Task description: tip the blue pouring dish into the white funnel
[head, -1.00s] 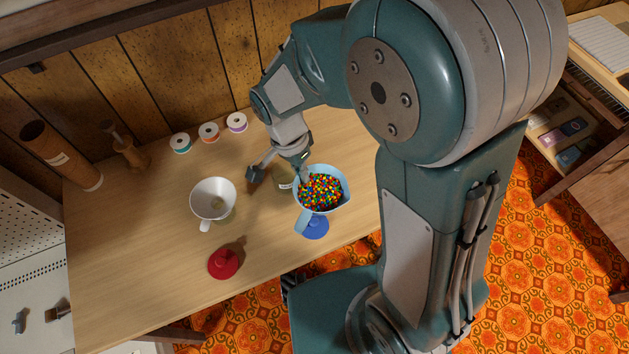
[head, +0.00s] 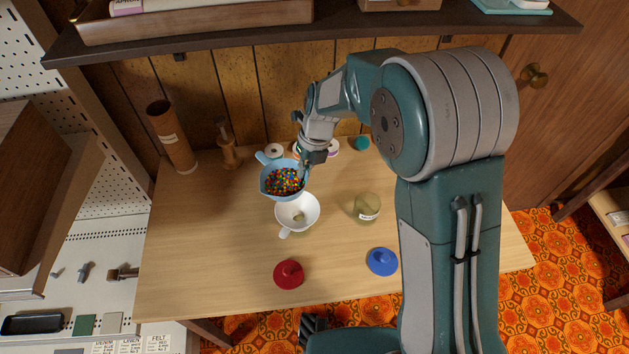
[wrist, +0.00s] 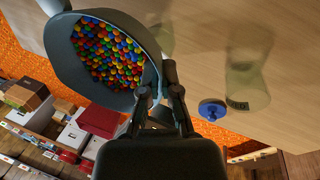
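The blue pouring dish (head: 268,191) is full of small multicoloured beads and is held above the table, just behind and slightly left of the white funnel (head: 297,222). Its handle points back and left. My gripper (head: 304,169) is shut on the dish's right rim. In the wrist view, the fingers (wrist: 158,92) pinch the wall of the dish (wrist: 72,66), and the beads lie inside it. The funnel is wide-mouthed with a side handle at its front left; its lower part is hidden. I cannot tell exactly how far the dish is tilted.
A clear labelled jar (head: 367,209) stands right of the funnel. A red lid (head: 289,274) and a blue lid (head: 382,262) lie in front. Thread spools (head: 274,151), a wooden tool (head: 229,152) and a cardboard tube (head: 173,140) stand behind. A shelf (head: 330,32) overhangs the back.

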